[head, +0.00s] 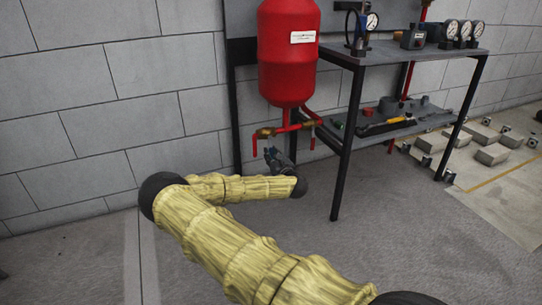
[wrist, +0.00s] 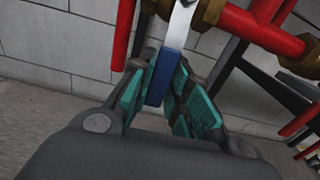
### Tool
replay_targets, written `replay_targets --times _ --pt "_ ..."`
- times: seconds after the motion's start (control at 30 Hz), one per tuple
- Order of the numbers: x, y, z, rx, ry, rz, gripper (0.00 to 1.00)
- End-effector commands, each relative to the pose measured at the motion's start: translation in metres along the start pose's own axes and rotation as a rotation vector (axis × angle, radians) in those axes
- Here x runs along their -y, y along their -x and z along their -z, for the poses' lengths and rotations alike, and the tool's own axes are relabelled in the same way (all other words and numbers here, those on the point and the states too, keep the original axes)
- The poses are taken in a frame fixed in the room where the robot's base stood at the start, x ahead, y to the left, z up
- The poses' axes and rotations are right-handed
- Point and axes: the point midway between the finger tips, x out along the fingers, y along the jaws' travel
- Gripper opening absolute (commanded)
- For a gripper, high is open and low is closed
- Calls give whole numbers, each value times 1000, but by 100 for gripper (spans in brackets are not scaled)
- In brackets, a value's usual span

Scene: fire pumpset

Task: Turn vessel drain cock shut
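The red vessel (head: 288,55) hangs at the back, with brass and red pipework under it. The brass drain cock (head: 265,133) sits below the vessel's bottom outlet. My gripper (head: 279,160) is just below it, at the end of my yellow-sleeved arm. In the wrist view the cock's lever shows a pale metal upper part and a blue grip (wrist: 164,77). The teal-padded fingers of my gripper (wrist: 164,82) close in on both sides of the blue grip, and their tips appear to press on it. The brass body (wrist: 208,12) is partly cut off at the top edge.
A dark metal shelf stand (head: 350,120) is right of the vessel, with gauges on top and tools on its lower shelf. Grey blocks (head: 492,154) lie on the floor at right. The floor at left is clear.

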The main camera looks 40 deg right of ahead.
Motion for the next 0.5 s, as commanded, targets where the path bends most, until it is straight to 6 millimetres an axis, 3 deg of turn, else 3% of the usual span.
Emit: replay_targets --times 0.1,0.5 --pt "1 0 1 -1 0 2 38" --pt "0 5 0 0 -1 0 38"
